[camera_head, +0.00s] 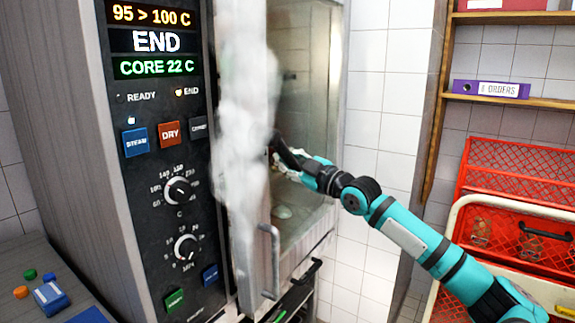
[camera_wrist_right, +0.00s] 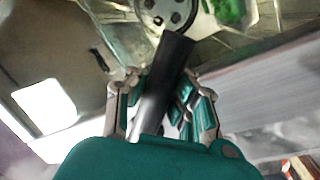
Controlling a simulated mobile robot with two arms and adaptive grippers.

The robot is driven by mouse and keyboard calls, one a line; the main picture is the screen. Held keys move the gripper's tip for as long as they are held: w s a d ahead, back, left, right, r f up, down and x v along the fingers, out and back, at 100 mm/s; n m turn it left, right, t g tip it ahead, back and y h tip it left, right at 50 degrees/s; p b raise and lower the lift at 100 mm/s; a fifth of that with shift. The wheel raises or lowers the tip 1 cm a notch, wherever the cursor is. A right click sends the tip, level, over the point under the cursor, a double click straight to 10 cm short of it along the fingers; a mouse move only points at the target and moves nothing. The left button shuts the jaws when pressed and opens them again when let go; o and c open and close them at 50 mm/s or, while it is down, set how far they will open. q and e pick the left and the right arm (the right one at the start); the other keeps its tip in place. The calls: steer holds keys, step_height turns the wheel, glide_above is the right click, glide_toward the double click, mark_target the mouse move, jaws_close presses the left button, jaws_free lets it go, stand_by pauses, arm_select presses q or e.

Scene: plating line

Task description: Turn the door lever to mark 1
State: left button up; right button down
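The black door lever (camera_head: 276,146) is on the steaming cabinet's door side, partly hidden by steam and by my right gripper (camera_head: 292,163). In the wrist view the lever (camera_wrist_right: 172,62) runs from a round bolted hub (camera_wrist_right: 165,12) down between the two fingers of my right gripper (camera_wrist_right: 160,88). The fingers stand on both sides of it; the right finger looks close to it, but I cannot tell if both press on it. A green patch (camera_wrist_right: 230,10) shows beside the hub. I cannot read any mark numbers. My left gripper is out of view.
The control panel (camera_head: 158,225) reads END and CORE 22 C. White steam (camera_head: 243,130) hides part of the cabinet front. A grey vertical handle (camera_head: 272,260) is below. Red crates (camera_head: 515,170) and a wooden shelf (camera_head: 510,17) stand at the right.

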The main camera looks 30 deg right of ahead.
steer(key=shift+w+a, duration=0.2)
steer(key=shift+a, duration=0.1)
steer(key=c, duration=2)
jaws_free()
steer(key=o, duration=0.4)
steer(key=shift+a+r, duration=0.15)
steer(key=shift+a, duration=0.15)
steer(key=shift+o, duration=2.7)
steer(key=shift+d, duration=0.1)
steer(key=shift+s, duration=0.15)
